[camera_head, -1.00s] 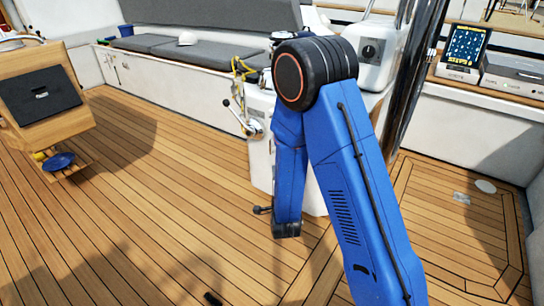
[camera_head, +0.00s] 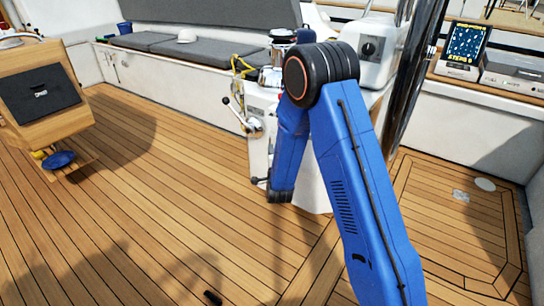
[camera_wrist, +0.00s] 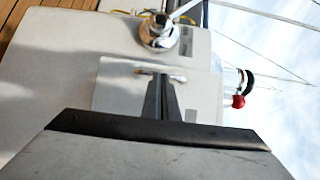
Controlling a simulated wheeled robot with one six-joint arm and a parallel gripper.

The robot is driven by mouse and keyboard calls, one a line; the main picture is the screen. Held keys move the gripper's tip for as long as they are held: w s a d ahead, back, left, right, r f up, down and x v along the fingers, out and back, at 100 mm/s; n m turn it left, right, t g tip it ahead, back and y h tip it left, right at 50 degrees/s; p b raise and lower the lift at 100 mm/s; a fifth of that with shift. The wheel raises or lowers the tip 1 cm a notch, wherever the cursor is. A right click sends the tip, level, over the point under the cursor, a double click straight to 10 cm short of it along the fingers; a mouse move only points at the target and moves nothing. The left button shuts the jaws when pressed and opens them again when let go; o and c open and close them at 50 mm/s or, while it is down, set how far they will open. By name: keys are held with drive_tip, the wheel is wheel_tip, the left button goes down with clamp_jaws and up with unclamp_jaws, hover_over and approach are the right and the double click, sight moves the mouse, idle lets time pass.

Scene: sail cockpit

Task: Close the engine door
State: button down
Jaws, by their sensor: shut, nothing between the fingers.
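A white pedestal (camera_head: 262,150) stands behind my blue arm in the head view, with a chrome lever mount (camera_head: 254,128) on its side. In the wrist view my gripper (camera_wrist: 160,82) is shut, a narrow dark pair of fingers with nothing between them. Its tips reach a small metal bar or handle (camera_wrist: 178,78) on a raised pale panel (camera_wrist: 115,85), which may be the engine door. I cannot tell whether the tips touch it or whether the panel is open. The gripper is hidden in the head view.
The wrist view shows a chrome lever base (camera_wrist: 158,36) beside the panel and a red knob (camera_wrist: 238,101) beyond it. A grey-cushioned bench (camera_head: 165,45) is behind. A wooden box (camera_head: 60,115) stands left.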

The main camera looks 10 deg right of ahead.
drive_tip(key=shift+w, duration=0.25)
drive_tip(key=w, duration=0.3)
drive_tip(key=shift+w+d+r, duration=0.15)
drive_tip(key=shift+w+d, duration=0.1)
drive_tip(key=shift+d, duration=0.05)
idle(0.3)
